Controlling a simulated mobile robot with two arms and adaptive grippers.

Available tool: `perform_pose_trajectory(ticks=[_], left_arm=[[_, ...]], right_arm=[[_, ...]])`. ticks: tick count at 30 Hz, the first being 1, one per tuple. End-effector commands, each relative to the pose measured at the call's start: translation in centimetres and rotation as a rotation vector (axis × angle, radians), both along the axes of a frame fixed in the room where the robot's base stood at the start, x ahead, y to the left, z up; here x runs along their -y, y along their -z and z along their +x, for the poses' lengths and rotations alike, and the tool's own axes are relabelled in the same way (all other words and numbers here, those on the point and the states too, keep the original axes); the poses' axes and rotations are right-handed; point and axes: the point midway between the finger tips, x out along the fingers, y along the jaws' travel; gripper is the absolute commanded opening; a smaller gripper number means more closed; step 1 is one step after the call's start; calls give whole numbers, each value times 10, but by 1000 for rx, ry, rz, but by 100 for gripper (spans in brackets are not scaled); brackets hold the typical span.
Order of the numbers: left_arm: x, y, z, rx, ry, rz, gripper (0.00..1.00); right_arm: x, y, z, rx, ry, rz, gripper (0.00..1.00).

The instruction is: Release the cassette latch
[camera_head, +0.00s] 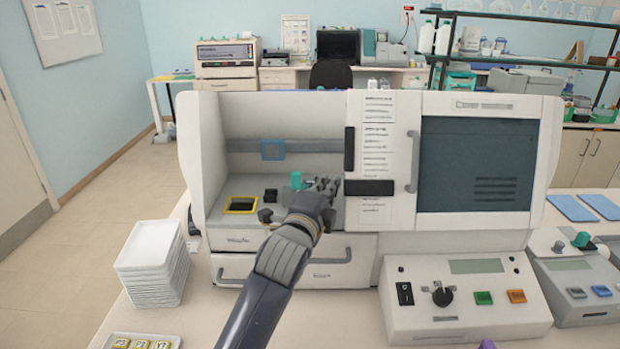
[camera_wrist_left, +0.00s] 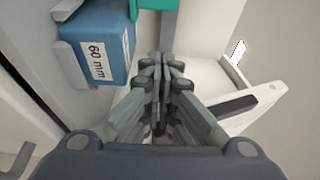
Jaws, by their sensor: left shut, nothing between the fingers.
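My left gripper (camera_head: 328,188) reaches into the open left bay of the white staining machine (camera_head: 208,150). Its fingers are shut and empty; they also show in the wrist view (camera_wrist_left: 161,85). A teal knob-like part (camera_head: 296,181) stands just left of the fingers. In the wrist view, a blue block (camera_wrist_left: 100,40) labelled "60 mm" lies up and left of the fingertips, with a teal part (camera_wrist_left: 150,8) beside it. I cannot tell which part is the cassette latch. My right gripper is not in view.
A blue square frame (camera_head: 272,150) sits on the bay's back rail. A yellow-rimmed well (camera_head: 241,205) and a small black block (camera_head: 271,195) are on the bay floor. The sliding panel with a handle (camera_head: 413,162) bounds the bay's right. Stacked white trays (camera_head: 150,262) stand front left.

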Motion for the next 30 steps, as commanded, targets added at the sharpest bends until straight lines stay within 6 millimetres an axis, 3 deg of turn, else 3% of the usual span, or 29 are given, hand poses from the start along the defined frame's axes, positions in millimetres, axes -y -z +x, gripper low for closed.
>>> perform_pose_trajectory(ticks=[3,6,12,30], left_arm=[[5,-2,14,-2,0,-2,0],[-15,-3,13,-2,-3,2,0],[-32,-1,13,-1,-1,0,0],[-44,-1,13,2,-2,5,0]], right_arm=[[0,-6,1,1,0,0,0],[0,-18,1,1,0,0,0],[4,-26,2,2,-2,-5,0],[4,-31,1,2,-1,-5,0]])
